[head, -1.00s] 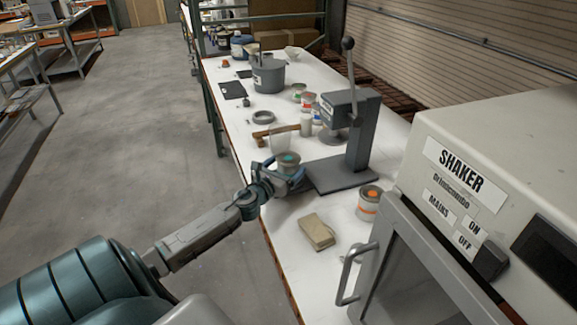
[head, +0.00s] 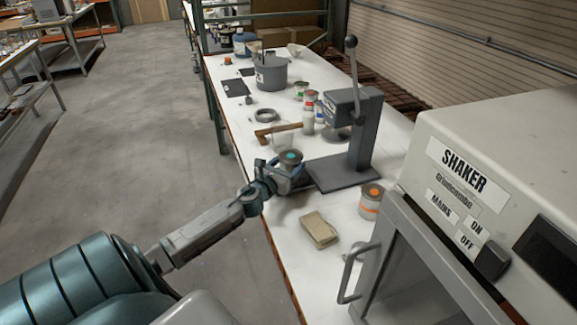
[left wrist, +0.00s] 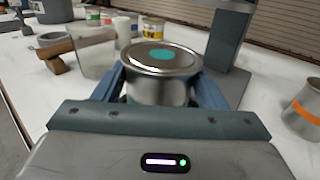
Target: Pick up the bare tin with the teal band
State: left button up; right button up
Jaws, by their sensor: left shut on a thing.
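A bare metal tin (left wrist: 158,75) with a teal round mark on its lid stands between the two blue fingers of my left gripper (left wrist: 160,92) in the left wrist view. My left gripper is shut on it. In the head view the tin (head: 290,158) shows at the end of my left arm, upright, held by the left gripper (head: 288,176) over the white bench near its front edge. The tin's lower part is hidden by the gripper. My right gripper is not in view.
The lever press (head: 357,140) stands just right of the tin. A tin with an orange band (head: 371,202) and a tan block (head: 318,230) lie nearer the shaker (head: 470,180). A wooden-handled tool (head: 278,132), a clear cup (left wrist: 92,52) and a grey bucket (head: 271,73) are further back.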

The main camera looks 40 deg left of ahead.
aim_at(287, 159)
pick_arm(q)
jog(key=shift+r, duration=0.2)
jog(key=shift+r+p, duration=0.55)
jog(key=shift+r, duration=1.1)
jog(key=shift+s+d+f+b, duration=0.1)
jog(key=shift+s+f+b, duration=0.15)
jog(key=shift+s+b, duration=0.1)
jog(key=shift+s+d, duration=0.1)
jog(key=shift+s, duration=0.25)
jog(key=s+d+r+b, duration=0.1)
jog(key=s+d, duration=0.3)
jog(key=s, duration=0.9)
jog(key=shift+s+d+r+b, duration=0.15)
jog(key=shift+s+r+b, duration=0.2)
jog(key=shift+s, duration=0.1)
